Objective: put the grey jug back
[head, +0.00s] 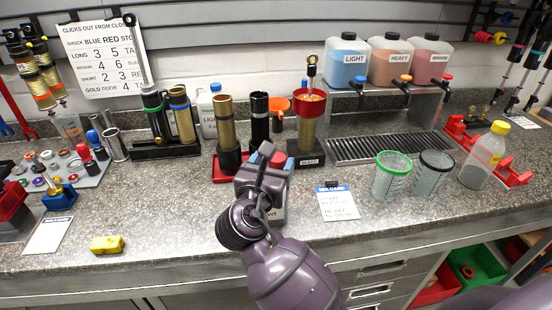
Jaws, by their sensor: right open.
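Two clear measuring jugs stand on the counter at the right: one with a green rim (392,178), and one with a dark grey rim (433,176), which fits the grey jug best. The grey-rimmed jug is upright, just right of the green-rimmed one, and nothing of mine touches it. My right gripper (266,160) is over the middle of the counter, well left of both jugs. It is open, and I see no jug in it. My arm hides part of the counter there and most of a thing with a "wt" label. My left gripper is not in view.
A bottle with a yellow cap (484,156) stands right of the jugs. A card (337,203) lies left of them. A drip tray (385,147) lies behind, under several liquid containers. Dark and gold cylinders stand behind my gripper. A yellow block (106,245) lies near the front edge.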

